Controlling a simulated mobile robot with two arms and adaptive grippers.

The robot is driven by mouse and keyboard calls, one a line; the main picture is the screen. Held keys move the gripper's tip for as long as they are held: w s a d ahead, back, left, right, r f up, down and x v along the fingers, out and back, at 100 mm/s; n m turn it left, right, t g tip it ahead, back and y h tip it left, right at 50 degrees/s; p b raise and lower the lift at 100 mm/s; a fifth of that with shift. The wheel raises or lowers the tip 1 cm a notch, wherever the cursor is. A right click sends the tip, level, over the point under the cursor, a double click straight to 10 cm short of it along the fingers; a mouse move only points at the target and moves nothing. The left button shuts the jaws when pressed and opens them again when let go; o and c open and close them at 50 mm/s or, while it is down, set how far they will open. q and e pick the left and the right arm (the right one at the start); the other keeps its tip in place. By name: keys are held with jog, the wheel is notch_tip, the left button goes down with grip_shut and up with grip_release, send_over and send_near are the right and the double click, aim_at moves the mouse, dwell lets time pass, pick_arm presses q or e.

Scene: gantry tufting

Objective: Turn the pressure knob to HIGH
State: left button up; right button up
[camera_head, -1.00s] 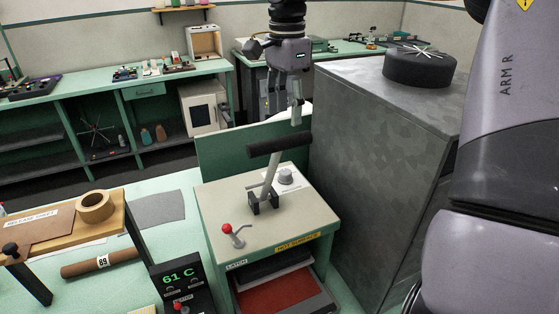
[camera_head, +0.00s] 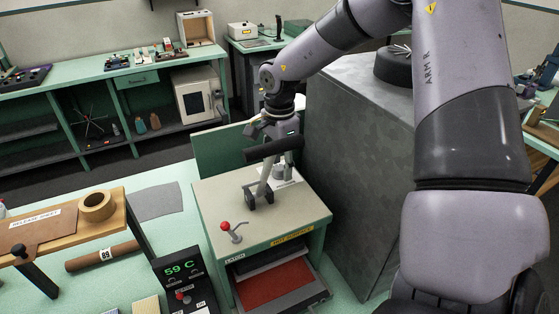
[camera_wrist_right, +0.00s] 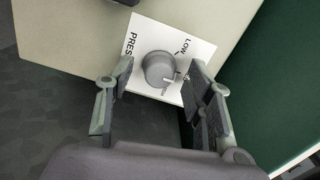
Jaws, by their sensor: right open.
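The grey pressure knob (camera_wrist_right: 159,70) sits on a white label plate (camera_wrist_right: 196,47) on the press top. In the right wrist view "PRES" and "LOW" can be read; a HIGH mark cannot be made out. My right gripper (camera_wrist_right: 162,80) is open, with one finger on each side of the knob; I cannot tell whether they touch it. In the head view my right gripper (camera_head: 281,150) is above the back of the press, behind its black lever handle (camera_head: 273,149). There the knob (camera_head: 279,172) is partly hidden by the lever. My left gripper is not in view.
The press (camera_head: 207,205) has a red-knobbed latch (camera_head: 226,226) in front. A tall grey cabinet (camera_head: 345,150) stands close on the right. A readout box (camera_head: 179,270) shows 59 C. A wooden stand with a tape roll (camera_head: 97,206) is at left.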

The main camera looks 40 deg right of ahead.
jog(key=shift+c, duration=0.9)
grip_shut()
jog(key=shift+b, duration=0.45)
jog(key=m+b, duration=0.6)
jog(key=b, duration=0.2)
jog(key=shift+f+b, duration=0.2)
jog(key=shift+b, duration=0.15)
jog(key=m+b, duration=0.2)
jog(key=m, duration=0.1)
jog(key=shift+r, duration=0.15)
jog(key=shift+r+m+b, duration=0.15)
jog(key=shift+m+b, duration=0.75)
jog(key=shift+m, duration=0.5)
jog(key=shift+o, duration=0.9)
grip_release()
